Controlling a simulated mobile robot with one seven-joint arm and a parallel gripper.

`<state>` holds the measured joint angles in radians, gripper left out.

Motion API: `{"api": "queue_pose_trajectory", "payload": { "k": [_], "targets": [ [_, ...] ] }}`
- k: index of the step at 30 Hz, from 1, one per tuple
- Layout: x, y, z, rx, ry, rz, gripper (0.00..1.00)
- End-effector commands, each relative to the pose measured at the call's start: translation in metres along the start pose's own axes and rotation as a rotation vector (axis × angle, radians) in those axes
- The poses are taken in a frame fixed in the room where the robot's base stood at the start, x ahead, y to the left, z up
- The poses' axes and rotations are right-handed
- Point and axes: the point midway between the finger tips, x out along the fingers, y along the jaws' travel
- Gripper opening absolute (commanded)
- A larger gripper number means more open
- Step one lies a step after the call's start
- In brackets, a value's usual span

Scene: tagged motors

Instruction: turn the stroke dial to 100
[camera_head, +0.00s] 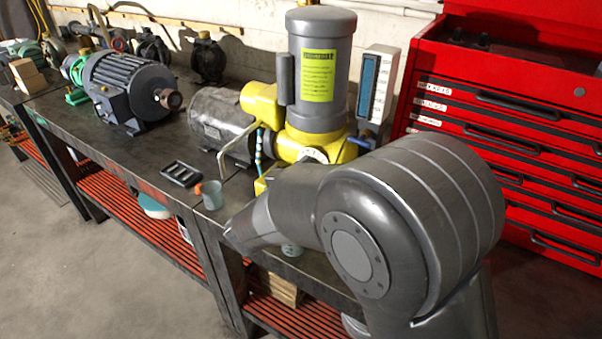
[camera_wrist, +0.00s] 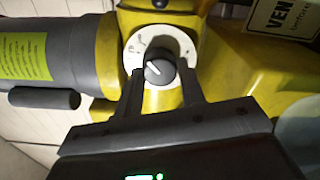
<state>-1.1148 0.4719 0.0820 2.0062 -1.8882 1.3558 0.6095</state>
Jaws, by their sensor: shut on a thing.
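The stroke dial is a round black knob (camera_wrist: 159,70) with a pale pointer line, set on a white scale plate (camera_wrist: 172,42) on a yellow pump housing. The scale marks are too small to read. My gripper (camera_wrist: 160,76) has one finger on each side of the knob in the wrist view and is shut on it. In the head view the yellow pump (camera_head: 262,101) with its grey upright motor (camera_head: 318,60) stands on the bench, and part of the white dial plate (camera_head: 314,156) shows. My arm hides the gripper and knob there.
A grey panel box (camera_head: 378,85) stands right of the pump, before a red tool chest (camera_head: 500,120). A black tray (camera_head: 181,173) and a small cup (camera_head: 212,195) lie on the bench at left. A blue-grey motor (camera_head: 128,88) stands farther left.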

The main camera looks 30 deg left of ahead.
Motion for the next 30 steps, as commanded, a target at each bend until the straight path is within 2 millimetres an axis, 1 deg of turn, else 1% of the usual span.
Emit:
{"api": "queue_pose_trajectory", "payload": {
  "k": [1,13,14,21,28,30],
  "targets": [
    [-0.0012,0.0046,-0.0026,0.010,0.007,0.008,0.13],
    [-0.0014,0.0060,-0.0030,0.016,0.008,0.010,0.13],
    [-0.0014,0.0060,-0.0030,0.017,0.008,0.010,0.38],
    [-0.0008,0.0038,-0.0017,0.014,0.005,0.006,0.57],
    [-0.0008,0.0024,-0.0011,0.012,0.003,0.004,0.58],
    [-0.0035,0.0024,-0.0012,0.012,0.003,0.004,0.58]
  ]
}}
